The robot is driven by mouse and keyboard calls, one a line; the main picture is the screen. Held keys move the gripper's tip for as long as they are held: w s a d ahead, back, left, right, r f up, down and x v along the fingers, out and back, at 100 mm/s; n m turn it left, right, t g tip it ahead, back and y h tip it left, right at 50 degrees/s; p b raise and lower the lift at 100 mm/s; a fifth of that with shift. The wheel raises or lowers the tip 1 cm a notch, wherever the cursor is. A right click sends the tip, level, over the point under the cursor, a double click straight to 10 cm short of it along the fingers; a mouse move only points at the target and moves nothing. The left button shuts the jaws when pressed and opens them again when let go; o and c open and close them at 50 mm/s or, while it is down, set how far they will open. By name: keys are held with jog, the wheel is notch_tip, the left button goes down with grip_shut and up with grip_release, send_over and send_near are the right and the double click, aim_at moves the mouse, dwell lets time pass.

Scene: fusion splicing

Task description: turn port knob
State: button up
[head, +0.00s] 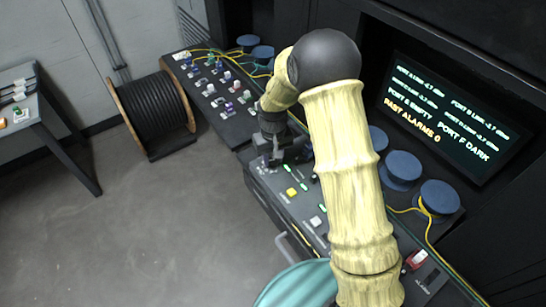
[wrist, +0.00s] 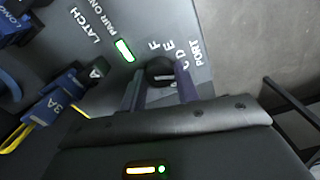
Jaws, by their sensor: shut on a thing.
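The port knob (wrist: 160,69) is a round black knob in the wrist view. The letters C, D, E, F and the word PORT are printed beside it. My gripper (wrist: 159,84) has one finger on each side of the knob and is shut on it. In the head view my gripper (head: 277,152) is down at the console panel (head: 293,207), and it hides the knob there. I cannot tell exactly which letter the knob points to.
A green-lit latch indicator (wrist: 124,50) and blue connectors (wrist: 62,92) are near the knob. A dark screen (head: 448,115) reads "PORT E EMPTY" and "PORT F DARK". Blue spools (head: 402,168) line the console's back. A cable reel (head: 153,112) stands on the open floor.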

aim_at(274, 160)
jog(key=shift+w+r+n, duration=0.1)
jog(key=shift+n, duration=0.4)
jog(key=o, duration=1)
jog(key=shift+r, duration=0.1)
notch_tip(274, 160, up, 17)
jog(key=p, duration=1.2)
jog(key=shift+p, duration=0.3)
jog(key=shift+d+r, duration=0.1)
jog(key=shift+d, duration=0.05)
